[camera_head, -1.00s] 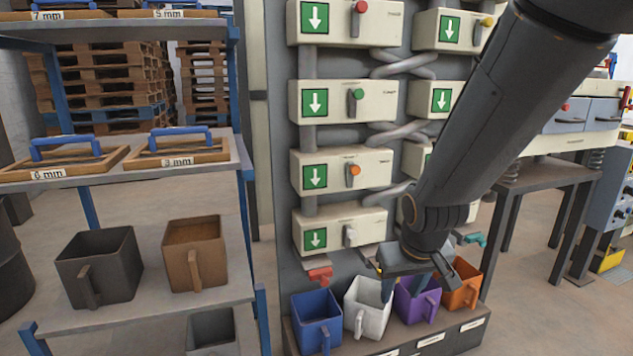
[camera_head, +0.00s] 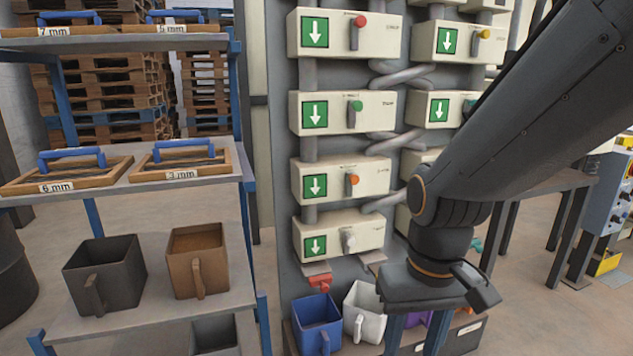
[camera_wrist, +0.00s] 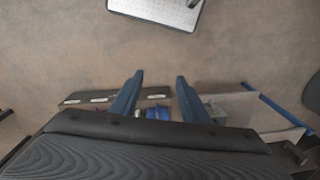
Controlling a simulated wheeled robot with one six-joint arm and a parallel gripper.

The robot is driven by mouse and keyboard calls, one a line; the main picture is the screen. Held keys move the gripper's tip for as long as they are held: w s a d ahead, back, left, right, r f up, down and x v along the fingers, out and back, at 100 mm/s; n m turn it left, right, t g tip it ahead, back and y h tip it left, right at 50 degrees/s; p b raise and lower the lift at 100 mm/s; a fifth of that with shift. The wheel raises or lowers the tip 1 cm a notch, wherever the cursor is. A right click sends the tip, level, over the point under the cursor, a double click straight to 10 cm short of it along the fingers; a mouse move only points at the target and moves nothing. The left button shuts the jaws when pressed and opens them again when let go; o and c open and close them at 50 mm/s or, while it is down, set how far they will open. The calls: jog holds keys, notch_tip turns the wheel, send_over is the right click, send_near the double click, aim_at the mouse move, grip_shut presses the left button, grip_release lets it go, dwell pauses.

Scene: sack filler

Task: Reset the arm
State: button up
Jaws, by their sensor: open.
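My gripper (camera_head: 415,330) hangs pointing down at the lower right of the head view, in front of the row of bins. Its fingers run out of the bottom of the frame and hide most of the purple bin and the orange bin. In the wrist view my gripper (camera_wrist: 153,92) shows two blue fingers spread apart, with nothing held between them.
A panel of cream boxes (camera_head: 342,178) with green arrow signs and coloured knobs rises behind my arm. A blue-framed shelf (camera_head: 150,310) at left carries a dark bin (camera_head: 105,275), a brown bin (camera_head: 197,262) and wooden sieves (camera_head: 180,160). Open floor shows in the wrist view.

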jog(key=d+r+m+p, duration=0.1)
jog(key=d+r+p, duration=0.4)
jog(key=p, duration=0.4)
jog(key=shift+s, duration=0.3)
dwell(0.5)
